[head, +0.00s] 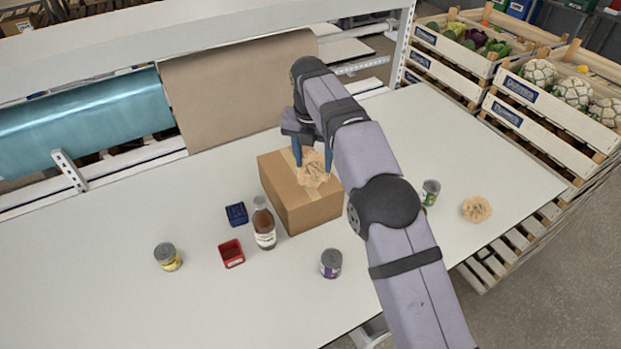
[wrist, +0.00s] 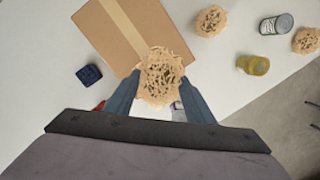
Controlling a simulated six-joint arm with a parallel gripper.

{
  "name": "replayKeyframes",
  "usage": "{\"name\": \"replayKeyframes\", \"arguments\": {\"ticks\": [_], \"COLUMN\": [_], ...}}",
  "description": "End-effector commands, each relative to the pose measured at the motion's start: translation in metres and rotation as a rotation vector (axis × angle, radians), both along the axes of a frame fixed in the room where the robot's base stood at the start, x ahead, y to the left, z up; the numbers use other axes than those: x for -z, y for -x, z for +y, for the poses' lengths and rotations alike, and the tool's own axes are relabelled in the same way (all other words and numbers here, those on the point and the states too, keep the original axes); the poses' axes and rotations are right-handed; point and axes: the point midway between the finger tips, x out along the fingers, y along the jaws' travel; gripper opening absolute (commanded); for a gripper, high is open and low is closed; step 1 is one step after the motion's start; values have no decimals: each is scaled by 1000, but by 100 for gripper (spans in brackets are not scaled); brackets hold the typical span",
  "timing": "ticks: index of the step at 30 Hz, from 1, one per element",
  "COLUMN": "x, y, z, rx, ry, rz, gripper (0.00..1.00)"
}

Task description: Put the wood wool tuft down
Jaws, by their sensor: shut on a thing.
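My gripper (head: 313,169) is shut on a wood wool tuft (head: 312,170), a pale tan tangle of shavings. In the wrist view the tuft (wrist: 162,77) sits between both fingertips. The gripper is over a taped cardboard box (head: 296,208), near its right side in the head view. I cannot tell whether the tuft touches the box top. Another tuft (head: 477,208) lies on the table at the right. In the wrist view two loose tufts show, one nearer the box (wrist: 211,20) and one at the right edge (wrist: 307,40).
On the white table (head: 90,290) stand a brown bottle (head: 264,226), a blue bin (head: 236,214), a red bin (head: 231,254), a yellow-labelled can (head: 168,257), a purple-labelled can (head: 331,263) and a green-labelled can (head: 430,191). Vegetable crates (head: 545,125) stand beyond the right edge. The front left is clear.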

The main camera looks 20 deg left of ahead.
Motion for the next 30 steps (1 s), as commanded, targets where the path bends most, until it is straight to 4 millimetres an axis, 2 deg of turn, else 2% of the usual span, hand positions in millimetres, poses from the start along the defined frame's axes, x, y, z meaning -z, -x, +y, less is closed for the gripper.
{"name": "replayKeyframes", "arguments": {"ticks": [6,15,24,30], "x": [24,34,66,77], "y": [0,0,0,2], "z": [-1,0,-1,-1], "rx": [1,1,1,2], "ry": [2,1,2,4], "rz": [1,0,2,7], "gripper": [28,28,28,28]}}
